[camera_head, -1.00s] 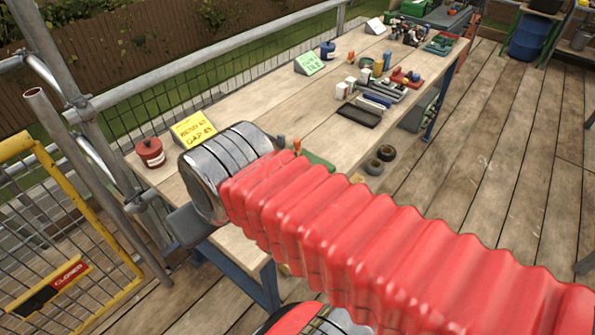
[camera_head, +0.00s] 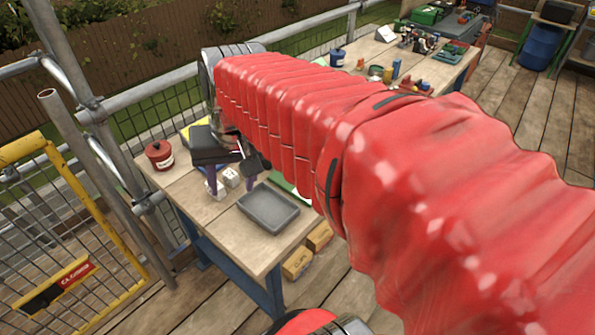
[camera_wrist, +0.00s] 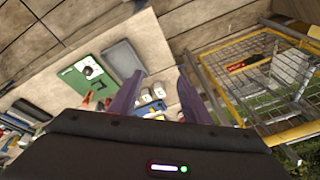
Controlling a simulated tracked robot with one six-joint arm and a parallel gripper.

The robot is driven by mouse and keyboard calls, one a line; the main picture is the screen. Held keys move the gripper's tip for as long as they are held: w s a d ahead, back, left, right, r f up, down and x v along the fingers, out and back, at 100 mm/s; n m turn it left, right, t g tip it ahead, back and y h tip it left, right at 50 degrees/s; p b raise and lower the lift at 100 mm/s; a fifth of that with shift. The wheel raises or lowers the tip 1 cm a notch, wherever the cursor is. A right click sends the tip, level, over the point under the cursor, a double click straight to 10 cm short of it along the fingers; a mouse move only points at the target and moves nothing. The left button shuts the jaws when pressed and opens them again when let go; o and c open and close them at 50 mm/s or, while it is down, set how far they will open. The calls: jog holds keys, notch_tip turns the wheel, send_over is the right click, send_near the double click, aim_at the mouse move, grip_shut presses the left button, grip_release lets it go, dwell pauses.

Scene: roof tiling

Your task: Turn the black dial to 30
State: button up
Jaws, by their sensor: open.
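A green board (camera_wrist: 76,82) lies on the bench in the wrist view. It carries a white round face with a dark spot (camera_wrist: 91,72), which looks like the black dial; its setting is too small to read. In the head view, my red-sleeved arm hides most of this board, and only a green edge (camera_head: 288,186) shows. My gripper (camera_head: 229,190) points down over the near end of the bench. In the wrist view, its purple fingers (camera_wrist: 160,72) are apart with nothing held between them. The board lies left of the fingers there.
A grey tray (camera_head: 268,209) lies on the bench near the gripper. Small pale blocks (camera_head: 231,176) stand below the fingers. A red tin (camera_head: 160,155) stands at the left. A yellow gate (camera_head: 95,225) and scaffold poles flank the bench.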

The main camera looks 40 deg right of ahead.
jog(key=w+d+f+m+g+y, duration=0.1)
jog(key=w+d+m, duration=0.25)
jog(key=d, duration=0.35)
jog(key=w+d+f+m+g+y, duration=0.1)
jog(key=w+d+m, duration=0.1)
jog(key=d+m, duration=0.35)
jog(key=s+d+f+m+y, duration=0.1)
jog(key=d+f+m, duration=0.1)
jog(key=d, duration=0.8)
jog(key=s+d+f+m+y, duration=0.1)
jog(key=d+f+m, duration=0.2)
jog(key=d, duration=0.6)
notch_tip(320, 180, down, 2)
jog(key=shift+s+d+f+y, duration=0.2)
jog(key=shift+d+f+y, duration=0.05)
jog(key=shift+d+y, duration=0.1)
jog(key=x, duration=1.4)
jog(key=shift+s+d, duration=0.15)
jog(key=shift+s, duration=0.1)
jog(key=shift+c, duration=0.6)
jog(key=shift+g, duration=0.3)
jog(key=c, duration=0.9)
